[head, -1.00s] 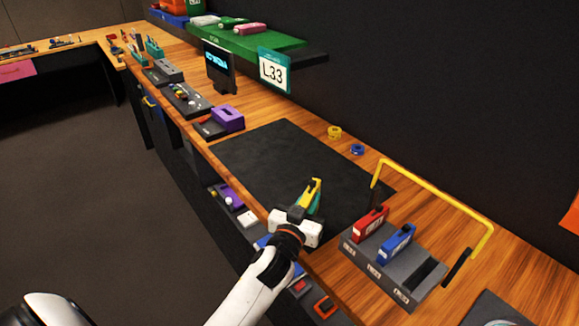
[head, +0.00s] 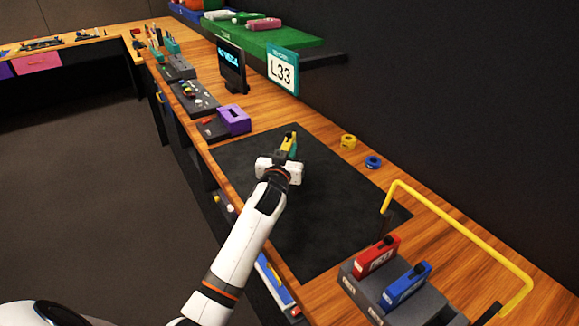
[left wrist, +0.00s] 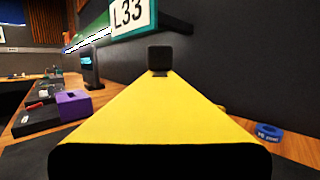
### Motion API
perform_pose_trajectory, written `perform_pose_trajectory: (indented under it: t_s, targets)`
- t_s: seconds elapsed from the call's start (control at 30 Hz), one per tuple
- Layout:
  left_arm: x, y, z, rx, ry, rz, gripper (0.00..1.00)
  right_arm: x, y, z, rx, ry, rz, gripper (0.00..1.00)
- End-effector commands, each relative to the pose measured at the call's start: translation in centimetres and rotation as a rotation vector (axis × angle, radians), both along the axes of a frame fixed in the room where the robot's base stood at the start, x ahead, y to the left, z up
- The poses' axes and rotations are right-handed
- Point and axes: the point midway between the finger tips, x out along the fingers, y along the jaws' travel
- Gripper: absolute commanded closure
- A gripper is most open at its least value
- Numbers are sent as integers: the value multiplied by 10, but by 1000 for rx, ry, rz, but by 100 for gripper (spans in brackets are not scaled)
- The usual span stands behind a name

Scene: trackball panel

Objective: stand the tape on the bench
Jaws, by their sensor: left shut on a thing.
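My left gripper (head: 285,160) is above the dark mat, shut on the tape (head: 290,141), which shows as a small yellow and teal piece jutting forward from the jaws. In the left wrist view a broad yellow surface (left wrist: 160,110) fills the middle, with a small black block at its far end. The jaws hide much of the tape, and I cannot tell whether it touches the mat. The wooden bench (head: 325,128) runs along the dark wall. My right gripper is not in view.
A yellow roll (head: 348,142) and a blue roll (head: 373,162) lie between mat and wall. A rack (head: 360,290) with red and blue cartridges stands at the right, near a yellow rail (head: 465,240). A purple block (head: 234,120) sits left. The dark mat (head: 330,215) has free room.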

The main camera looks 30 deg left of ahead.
Motion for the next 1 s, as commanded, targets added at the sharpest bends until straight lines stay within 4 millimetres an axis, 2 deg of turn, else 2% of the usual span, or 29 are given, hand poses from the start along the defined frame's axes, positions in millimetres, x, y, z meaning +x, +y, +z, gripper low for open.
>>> perform_pose_trajectory:
  t_s: [0.33,0.7,0.73,0.83,0.87,1.0]
  targets:
    - [0,0,-41,-1,-1,0,100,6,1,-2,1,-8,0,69]
    - [0,-1,-46,0,-3,-1,100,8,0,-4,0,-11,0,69]
    - [0,0,-47,1,-2,-1,79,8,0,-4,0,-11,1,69]
    - [0,0,-46,1,-2,-1,63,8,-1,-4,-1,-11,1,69]
    - [0,0,-46,0,-1,-1,59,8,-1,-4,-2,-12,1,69]
    - [0,0,-46,0,-1,-1,59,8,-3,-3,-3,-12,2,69]
